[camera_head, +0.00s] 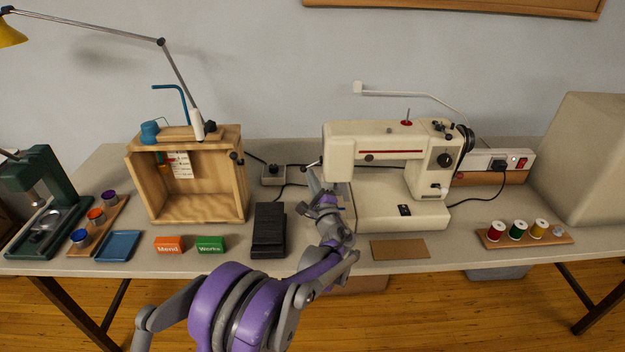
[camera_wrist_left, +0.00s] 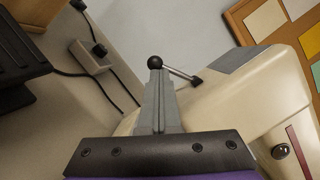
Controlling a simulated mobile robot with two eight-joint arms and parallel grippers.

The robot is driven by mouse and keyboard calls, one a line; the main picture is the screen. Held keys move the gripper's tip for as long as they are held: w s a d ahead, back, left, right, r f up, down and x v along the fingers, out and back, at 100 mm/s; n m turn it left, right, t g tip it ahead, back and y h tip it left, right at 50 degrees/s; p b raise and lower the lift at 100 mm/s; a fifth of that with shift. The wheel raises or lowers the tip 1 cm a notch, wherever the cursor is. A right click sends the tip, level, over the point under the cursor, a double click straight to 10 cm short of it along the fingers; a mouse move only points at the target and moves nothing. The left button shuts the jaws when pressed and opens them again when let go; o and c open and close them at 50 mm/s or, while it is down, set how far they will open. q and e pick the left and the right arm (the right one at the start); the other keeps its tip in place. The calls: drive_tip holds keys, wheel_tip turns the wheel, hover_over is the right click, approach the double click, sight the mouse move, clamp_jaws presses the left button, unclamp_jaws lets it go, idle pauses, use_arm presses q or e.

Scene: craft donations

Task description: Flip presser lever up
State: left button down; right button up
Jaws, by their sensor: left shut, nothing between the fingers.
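The cream sewing machine (camera_head: 375,139) stands on the table, right of centre. Its presser lever (camera_head: 310,164), a thin metal rod with a dark ball knob, sticks out from the left side of the machine's head. In the left wrist view the lever's black ball (camera_wrist_left: 155,62) shows at the tips of my left gripper (camera_wrist_left: 157,80), its rod running right to a dark mount. My left gripper (camera_head: 315,178) is shut and empty, just below the lever. Whether the tips touch the ball I cannot tell. My arm hides part of the machine's left end. My right gripper is not in view.
A black foot pedal (camera_head: 269,229) and a small socket box (camera_head: 273,174) with cables lie left of my arm. A wooden box (camera_head: 243,190) stands farther left. A brown card (camera_head: 400,249) and a spool rack (camera_head: 525,240) lie near the front right edge.

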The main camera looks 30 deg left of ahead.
use_arm(q)
drive_tip(key=shift+s+a+r+m, duration=0.25)
drive_tip(key=shift+a+r+m, duration=0.2)
drive_tip(key=shift+m, duration=0.65)
drive_tip(key=shift+s+a+r+m+t+p, duration=0.15)
drive_tip(key=shift+r+m+t, duration=0.3)
drive_tip(key=shift+m, duration=0.35)
drive_tip(key=shift+a+r+m+t+p, duration=0.1)
drive_tip(key=shift+r+m+t+p, duration=0.1)
drive_tip(key=shift+r+m, duration=0.5)
drive_tip(key=shift+s+a+r+m+t+p, duration=0.15)
drive_tip(key=shift+r+m+t, duration=0.2)
drive_tip(key=shift+m, duration=0.55)
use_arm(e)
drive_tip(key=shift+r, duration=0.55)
